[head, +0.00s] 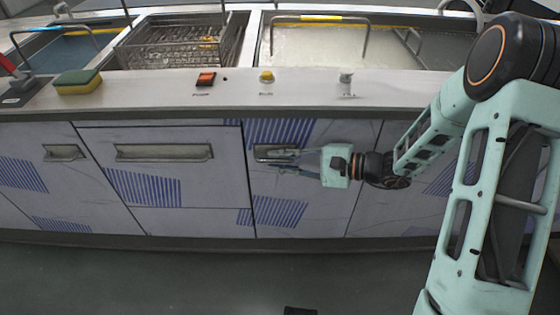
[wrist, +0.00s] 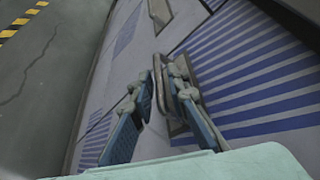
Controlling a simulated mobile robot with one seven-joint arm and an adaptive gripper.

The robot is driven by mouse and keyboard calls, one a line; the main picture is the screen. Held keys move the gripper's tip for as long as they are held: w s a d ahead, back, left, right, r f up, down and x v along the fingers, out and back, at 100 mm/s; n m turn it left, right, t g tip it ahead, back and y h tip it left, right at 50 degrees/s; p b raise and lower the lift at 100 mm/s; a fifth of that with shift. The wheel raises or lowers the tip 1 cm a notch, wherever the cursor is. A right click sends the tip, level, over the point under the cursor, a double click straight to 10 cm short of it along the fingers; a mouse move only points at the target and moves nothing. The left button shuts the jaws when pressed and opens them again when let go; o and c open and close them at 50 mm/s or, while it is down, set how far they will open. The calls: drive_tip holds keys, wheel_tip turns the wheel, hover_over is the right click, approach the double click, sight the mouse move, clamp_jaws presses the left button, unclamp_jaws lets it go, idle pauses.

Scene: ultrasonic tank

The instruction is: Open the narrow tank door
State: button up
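The narrow tank door (head: 330,205) is a pale panel with blue stripes, right of the wide door in the head view. It looks shut, flush with the front. Its short metal handle (head: 262,150) is near its upper left and also shows in the wrist view (wrist: 158,80). My gripper (head: 275,160) reaches in from the right at the handle. In the wrist view my gripper (wrist: 160,80) has its fingers apart, with the handle bar between them, nearer the right finger. I cannot tell whether either finger touches the bar. The fingers hide part of the handle.
The wide door (head: 220,180) with a long handle stands left of it, also shut. Above is the counter (head: 130,97) with a sponge (head: 78,81), a red switch (head: 206,79) and knobs. Behind are tanks and a wire basket (head: 180,45). The floor (head: 180,275) in front looks mostly clear.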

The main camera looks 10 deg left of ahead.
clamp_jaws()
idle(0.3)
